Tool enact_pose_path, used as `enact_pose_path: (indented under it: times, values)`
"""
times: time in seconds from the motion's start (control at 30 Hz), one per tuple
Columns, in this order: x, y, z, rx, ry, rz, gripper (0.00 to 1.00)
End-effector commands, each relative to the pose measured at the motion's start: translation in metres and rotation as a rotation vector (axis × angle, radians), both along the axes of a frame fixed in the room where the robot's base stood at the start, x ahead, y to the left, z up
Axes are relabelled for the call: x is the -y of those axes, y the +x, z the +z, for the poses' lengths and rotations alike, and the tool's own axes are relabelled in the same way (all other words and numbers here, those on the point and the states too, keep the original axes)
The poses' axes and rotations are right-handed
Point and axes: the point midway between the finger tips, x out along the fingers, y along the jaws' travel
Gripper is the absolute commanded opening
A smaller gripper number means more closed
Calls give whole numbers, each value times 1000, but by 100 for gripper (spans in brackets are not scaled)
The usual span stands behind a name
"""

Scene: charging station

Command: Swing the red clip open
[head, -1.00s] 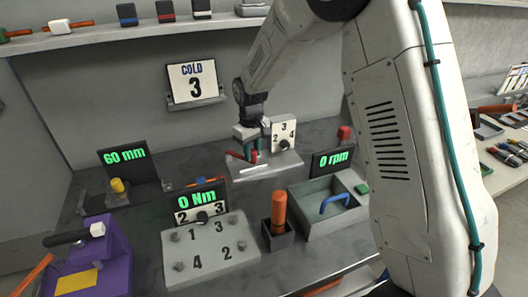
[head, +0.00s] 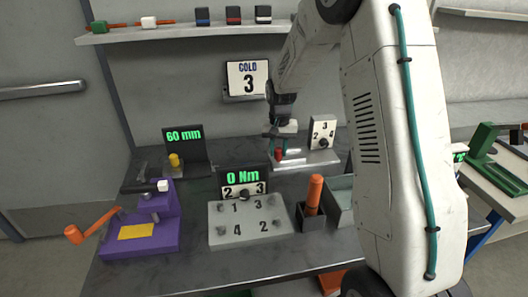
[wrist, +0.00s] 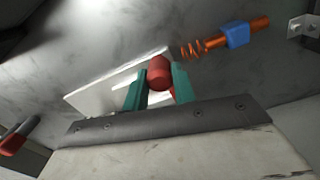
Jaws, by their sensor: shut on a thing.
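The red clip (wrist: 158,73) shows as a short red cylinder between the two teal fingers of my gripper (wrist: 160,84) in the wrist view. The gripper is shut on it. A pale flat plate (wrist: 100,92) lies beyond the fingers. In the head view, the red clip (head: 279,155) is a small red spot at my gripper (head: 284,150), above a pale grey fixture (head: 312,160) at the back of the bench. The fingers and wrist hide part of the clip there, so I cannot tell its swing angle.
An orange rod with a blue block (wrist: 238,36) and spring lies near the gripper in the wrist view. A numbered dial panel (head: 322,131) stands right of it.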

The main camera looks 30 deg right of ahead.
Motion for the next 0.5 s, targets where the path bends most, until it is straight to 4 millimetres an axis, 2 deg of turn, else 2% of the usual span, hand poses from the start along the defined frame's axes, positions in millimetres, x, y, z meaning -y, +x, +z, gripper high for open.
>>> enact_pose_path:
  times: [0.17, 0.5]
  values:
    - [10, -1, 1, 3, -1, -43, 0]
    - [9, -1, 1, 3, -1, -46, 0]
